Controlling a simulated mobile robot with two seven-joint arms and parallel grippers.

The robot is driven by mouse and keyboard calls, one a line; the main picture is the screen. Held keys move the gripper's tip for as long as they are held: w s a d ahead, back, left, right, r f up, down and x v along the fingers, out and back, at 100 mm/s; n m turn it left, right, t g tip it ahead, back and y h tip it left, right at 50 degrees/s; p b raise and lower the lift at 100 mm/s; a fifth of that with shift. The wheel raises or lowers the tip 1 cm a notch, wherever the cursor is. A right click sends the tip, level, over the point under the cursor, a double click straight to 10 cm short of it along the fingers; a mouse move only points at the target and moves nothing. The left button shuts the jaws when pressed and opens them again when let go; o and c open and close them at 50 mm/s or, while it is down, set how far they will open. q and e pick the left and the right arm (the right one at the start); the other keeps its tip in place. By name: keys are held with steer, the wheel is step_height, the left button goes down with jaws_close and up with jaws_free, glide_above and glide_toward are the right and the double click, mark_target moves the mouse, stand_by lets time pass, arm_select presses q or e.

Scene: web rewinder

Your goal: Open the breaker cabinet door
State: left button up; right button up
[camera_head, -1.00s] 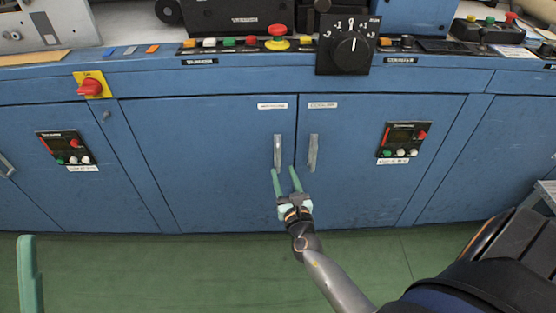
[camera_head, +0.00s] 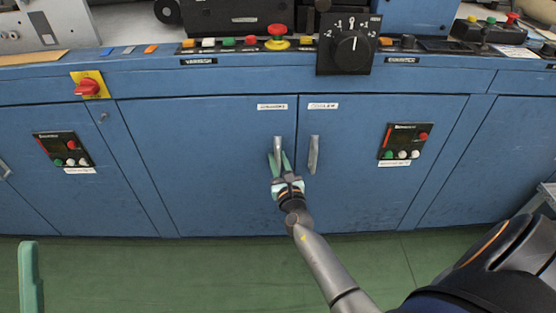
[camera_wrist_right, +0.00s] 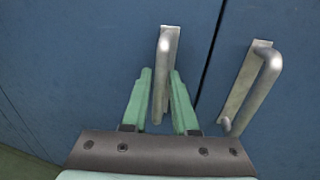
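Two blue cabinet doors meet at a vertical seam, the left door (camera_head: 200,165) and the right door (camera_head: 350,190); both look closed. Their small white labels are too blurred to read. The left door's grey handle (camera_head: 278,148) is upright beside the seam; it also shows in the right wrist view (camera_wrist_right: 165,60). My right gripper (camera_head: 278,157) is at this handle, its green fingers on either side of the bar. In the right wrist view, narrow gaps seem to show between fingers (camera_wrist_right: 160,75) and bar. Only one green finger of my left gripper (camera_head: 30,275) shows at lower left.
The right door's handle (camera_head: 314,155) stands close to the right of my right gripper. Control panels (camera_head: 63,150) (camera_head: 403,142) sit on the cabinet fronts. A red rotary switch (camera_head: 88,87) is at upper left. The green floor (camera_head: 170,270) in front is clear.

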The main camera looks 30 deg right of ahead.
jaws_close()
stand_by(1.0)
